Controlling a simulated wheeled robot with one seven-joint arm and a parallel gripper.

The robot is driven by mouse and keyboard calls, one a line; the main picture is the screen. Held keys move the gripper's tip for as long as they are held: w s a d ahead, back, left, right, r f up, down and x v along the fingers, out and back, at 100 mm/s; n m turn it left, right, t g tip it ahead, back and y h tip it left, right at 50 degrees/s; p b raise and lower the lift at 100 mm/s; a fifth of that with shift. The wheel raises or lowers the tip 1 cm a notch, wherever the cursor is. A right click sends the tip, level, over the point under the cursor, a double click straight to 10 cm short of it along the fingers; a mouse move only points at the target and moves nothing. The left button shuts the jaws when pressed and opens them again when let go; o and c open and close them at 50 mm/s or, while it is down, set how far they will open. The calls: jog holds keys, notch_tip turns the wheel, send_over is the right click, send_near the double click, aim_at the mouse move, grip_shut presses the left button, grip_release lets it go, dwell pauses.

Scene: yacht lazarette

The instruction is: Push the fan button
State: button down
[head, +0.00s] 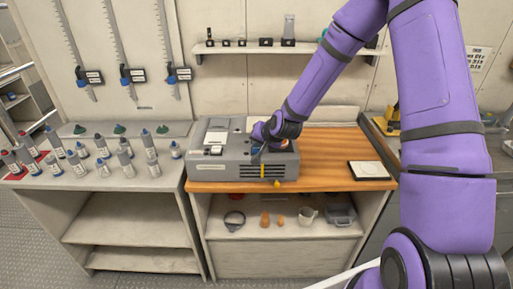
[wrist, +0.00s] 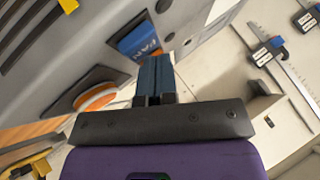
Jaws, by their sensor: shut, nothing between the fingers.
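The fan button (wrist: 138,42) is a blue block with white lettering that reads FAN, set in a grey machine (wrist: 60,55). In the wrist view the shut fingers of my gripper (wrist: 154,60) lie right beside the button's lower right edge. I cannot tell whether they touch it. In the head view the grey machine (head: 228,172) sits on the wooden worktop, and my gripper (head: 258,146) is at its right part. There my gripper and wrist largely hide the button.
A round orange-and-white control (wrist: 97,97) is beside the fan button. Several bottles (head: 100,150) stand on the left bench. A white-topped dark square (head: 368,170) lies on the wooden worktop (head: 325,150). A small shelf (head: 285,48) and hanging calipers (head: 125,55) are on the wall.

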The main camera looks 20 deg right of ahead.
aim_at(258, 148)
jog(key=shift+f, duration=0.15)
dwell(0.5)
jog(key=shift+f, duration=0.3)
jog(key=shift+r, duration=0.45)
dwell(0.4)
jog(key=shift+r, duration=3.05)
